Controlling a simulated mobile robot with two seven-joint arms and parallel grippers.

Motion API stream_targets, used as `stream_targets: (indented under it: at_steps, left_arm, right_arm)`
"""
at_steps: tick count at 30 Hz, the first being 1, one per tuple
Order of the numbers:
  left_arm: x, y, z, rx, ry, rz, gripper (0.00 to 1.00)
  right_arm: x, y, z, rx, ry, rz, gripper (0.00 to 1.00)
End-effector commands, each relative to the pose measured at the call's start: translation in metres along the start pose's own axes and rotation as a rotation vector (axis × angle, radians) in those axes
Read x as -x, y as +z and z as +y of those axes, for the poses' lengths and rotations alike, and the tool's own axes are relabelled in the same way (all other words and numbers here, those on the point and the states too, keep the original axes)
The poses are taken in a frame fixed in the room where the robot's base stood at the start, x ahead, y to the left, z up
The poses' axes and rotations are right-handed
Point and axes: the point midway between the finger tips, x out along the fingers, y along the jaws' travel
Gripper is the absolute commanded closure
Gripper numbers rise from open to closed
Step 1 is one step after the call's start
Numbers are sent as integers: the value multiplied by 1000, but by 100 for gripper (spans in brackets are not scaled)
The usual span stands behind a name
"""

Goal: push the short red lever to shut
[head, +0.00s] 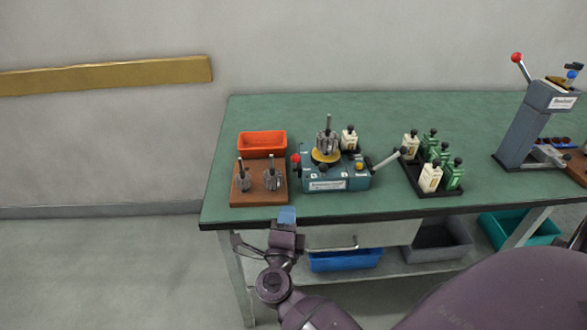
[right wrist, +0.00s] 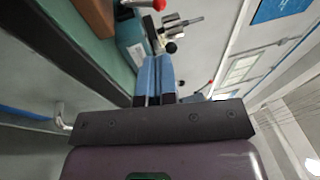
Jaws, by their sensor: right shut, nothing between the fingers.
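The teal-blue winding machine (head: 335,180) stands near the front of the green bench. Its short lever with a red ball (head: 295,158) is at its left end, standing up beside the brown board. An armature sits upright on the machine's yellow disc (head: 325,156). My right gripper (head: 287,212) is shut and empty at the bench's front edge, in front of the brown board and apart from the lever. In the right wrist view its blue fingers (right wrist: 155,78) are together, pointing toward the machine. A red ball (right wrist: 158,4) shows beyond them at the top. My left gripper is not in view.
The brown board (head: 262,198) with two armatures is left of the machine, an orange bin (head: 262,143) behind it. A grey black-knobbed lever (head: 388,159) sticks out right, near a black tray (head: 435,191) of bottles. A press (head: 530,125) with a longer red-ball lever stands far right.

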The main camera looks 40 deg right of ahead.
Motion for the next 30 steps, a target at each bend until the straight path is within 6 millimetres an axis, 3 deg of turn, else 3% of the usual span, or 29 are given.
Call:
stream_targets:
  at_steps: [11,21,30]
  left_arm:
    - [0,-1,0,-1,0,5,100]
    - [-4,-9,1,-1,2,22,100]
    - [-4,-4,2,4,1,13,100]
  right_arm:
    - [-12,0,0,0,-2,-1,100]
    - [-69,0,0,1,-3,-3,100]
    - [-117,0,0,1,-2,-2,100]
